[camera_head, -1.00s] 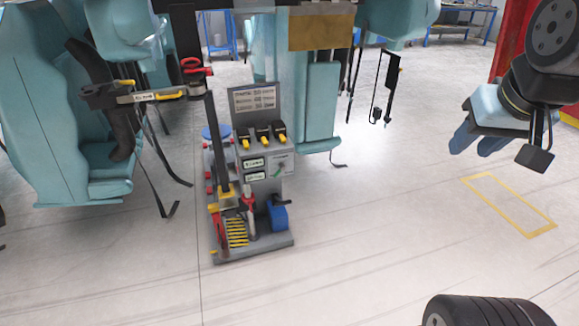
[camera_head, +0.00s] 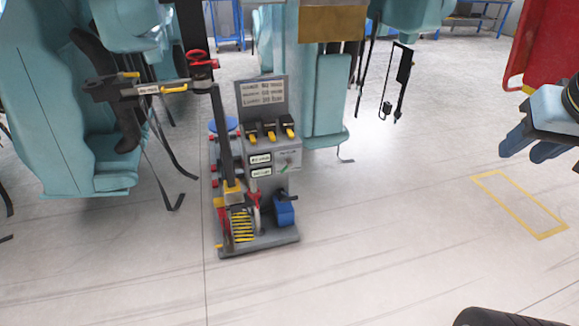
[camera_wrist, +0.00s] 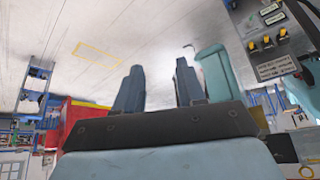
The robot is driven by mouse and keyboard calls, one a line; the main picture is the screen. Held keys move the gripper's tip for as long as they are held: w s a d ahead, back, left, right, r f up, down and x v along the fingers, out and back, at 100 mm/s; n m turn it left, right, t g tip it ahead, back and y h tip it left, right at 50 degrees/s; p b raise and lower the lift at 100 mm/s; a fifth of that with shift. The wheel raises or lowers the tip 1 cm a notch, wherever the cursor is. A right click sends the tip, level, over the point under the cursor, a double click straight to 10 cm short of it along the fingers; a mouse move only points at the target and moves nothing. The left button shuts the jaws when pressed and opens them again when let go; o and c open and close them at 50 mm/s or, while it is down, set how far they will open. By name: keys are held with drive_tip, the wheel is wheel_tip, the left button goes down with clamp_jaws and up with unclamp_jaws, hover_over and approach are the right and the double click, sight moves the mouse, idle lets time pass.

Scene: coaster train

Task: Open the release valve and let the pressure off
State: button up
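A grey pump stand (camera_head: 258,243) is on the floor left of the middle in the head view. Its upright panel (camera_head: 262,92) has a text sign, a row of black valves with yellow levers (camera_head: 270,132), label plates and a small dial (camera_head: 288,161). I cannot tell which is the release valve. My gripper (camera_head: 525,148) is at the right edge, far from the stand. In the wrist view my gripper (camera_wrist: 158,66) is open and empty; the panel (camera_wrist: 270,40) is at upper right.
Teal coaster seats (camera_head: 45,110) with hanging straps stand left of and behind the stand. A yellow floor rectangle (camera_head: 520,205) is at right. A red structure (camera_head: 545,50) is at upper right. The floor between stand and gripper looks clear.

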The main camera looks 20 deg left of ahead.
drive_tip(key=w+a+f+t+y, duration=0.1)
drive_tip(key=w+a, duration=0.2)
drive_tip(key=w, duration=0.8)
drive_tip(key=w+a+f+t, duration=0.1)
drive_tip(key=w+a, duration=0.3)
drive_tip(key=w, duration=0.7)
drive_tip(key=w+a+f+t+y, duration=0.2)
drive_tip(key=w+a+f, duration=0.4)
drive_tip(key=w+a, duration=0.3)
drive_tip(key=w+a+f+t+y, duration=0.1)
drive_tip(key=w+a+f, duration=0.6)
drive_tip(key=w, duration=0.3)
drive_tip(key=w+a+f+t+y, duration=0.15)
drive_tip(key=w+a+f, duration=0.25)
drive_tip(key=a+f, duration=0.45)
drive_tip(key=m+t+y, duration=0.3)
drive_tip(key=y, duration=0.1)
approach(284, 171)
drive_tip(key=x, duration=0.8)
drive_tip(key=shift+a, duration=0.1)
